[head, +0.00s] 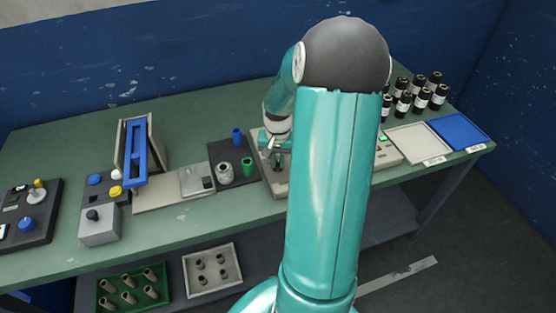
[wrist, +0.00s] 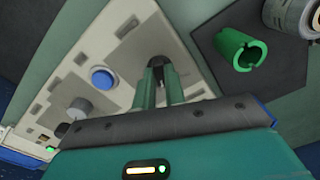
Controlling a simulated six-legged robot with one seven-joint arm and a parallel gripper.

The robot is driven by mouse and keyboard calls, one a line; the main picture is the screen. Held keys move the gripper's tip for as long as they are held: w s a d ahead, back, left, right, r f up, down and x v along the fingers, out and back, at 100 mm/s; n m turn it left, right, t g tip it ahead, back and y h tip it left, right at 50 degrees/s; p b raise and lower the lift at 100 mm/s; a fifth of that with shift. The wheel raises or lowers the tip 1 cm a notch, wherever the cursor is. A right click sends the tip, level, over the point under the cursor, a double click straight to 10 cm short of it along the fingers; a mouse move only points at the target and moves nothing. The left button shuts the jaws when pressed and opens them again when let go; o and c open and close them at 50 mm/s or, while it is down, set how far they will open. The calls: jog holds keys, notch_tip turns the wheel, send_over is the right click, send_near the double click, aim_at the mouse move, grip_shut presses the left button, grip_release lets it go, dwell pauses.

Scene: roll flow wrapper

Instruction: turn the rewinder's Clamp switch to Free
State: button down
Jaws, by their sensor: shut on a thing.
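The rewinder (head: 268,178) is a beige machine on the green table in the head view, largely hidden behind my arm. Its beige top (wrist: 122,50) fills the upper left of the wrist view. My gripper (wrist: 164,82) is over that top, its two fingers shut on a small dark switch knob, the Clamp switch (wrist: 158,63). The fingers cover most of the knob; I cannot read its label or tell which way it points. In the head view my gripper (head: 276,150) is low over the rewinder's left part.
A blue button (wrist: 103,78) and a grey knob (wrist: 79,107) are on the same top. A green core (wrist: 240,50) stands on a dark tray (head: 224,175) beside the rewinder. Several dark bottles (head: 420,92), a white tray (head: 418,143) and a blue tray (head: 458,131) are at the right.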

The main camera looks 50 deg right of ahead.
aim_at(278, 163)
jog(key=n, duration=0.5)
jog(key=shift+n, duration=0.4)
jog(key=n, duration=0.5)
dwell(0.4)
jog(key=c, duration=1.5)
grip_release()
jog(key=shift+o, duration=0.2)
notch_tip(278, 163, up, 14)
jog(key=shift+f, duration=0.1)
